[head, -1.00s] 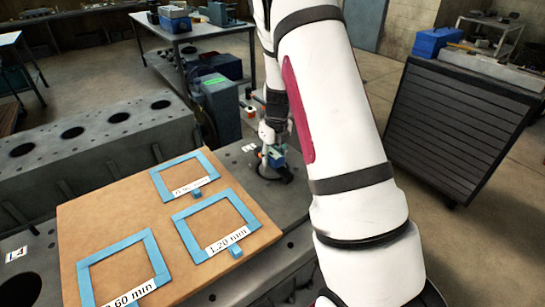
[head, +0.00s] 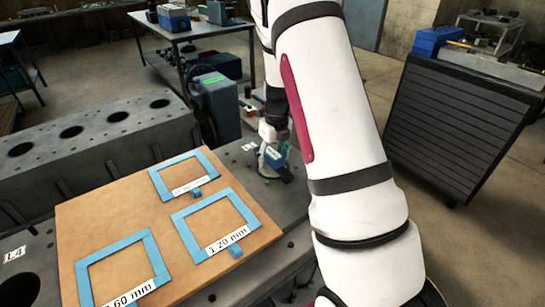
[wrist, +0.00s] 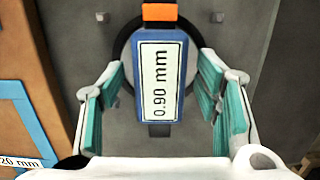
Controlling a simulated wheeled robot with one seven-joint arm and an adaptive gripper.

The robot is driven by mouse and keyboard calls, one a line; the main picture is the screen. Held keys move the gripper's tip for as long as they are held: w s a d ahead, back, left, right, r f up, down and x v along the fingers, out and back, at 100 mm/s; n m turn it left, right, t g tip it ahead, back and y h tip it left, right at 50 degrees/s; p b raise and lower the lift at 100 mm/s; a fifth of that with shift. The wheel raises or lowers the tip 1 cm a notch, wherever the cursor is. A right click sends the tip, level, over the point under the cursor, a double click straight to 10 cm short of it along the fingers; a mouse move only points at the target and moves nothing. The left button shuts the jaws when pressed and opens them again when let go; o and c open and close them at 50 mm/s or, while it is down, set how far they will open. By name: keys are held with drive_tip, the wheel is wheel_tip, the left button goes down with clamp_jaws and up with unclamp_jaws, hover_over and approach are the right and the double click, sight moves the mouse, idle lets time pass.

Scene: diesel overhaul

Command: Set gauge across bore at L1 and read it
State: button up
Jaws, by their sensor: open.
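The gauge (wrist: 160,80) is a blue block with a white label reading 0.90 mm and an orange end at the top. In the wrist view it lies over a dark round bore (wrist: 125,48), with a dark strip showing below it. My gripper (wrist: 160,100) is open, with teal-padded fingers on both sides of the gauge and gaps between. In the head view my gripper (head: 273,155) is at the block's deck beside the board, near a small white label that is too small to read. The arm and gripper hide most of the bore there.
A brown board (head: 130,225) with blue-framed squares marked 1.20 mm and 0.60 mm lies left of my gripper; a third label is unreadable. An engine block with several bores (head: 90,145) stands behind. A label L4 (head: 14,253) is at the left edge.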

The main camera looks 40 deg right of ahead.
sight(275, 155)
wheel_tip(275, 155, up, 11)
drive_tip(key=s, duration=0.1)
drive_tip(key=shift+s+r, duration=0.15)
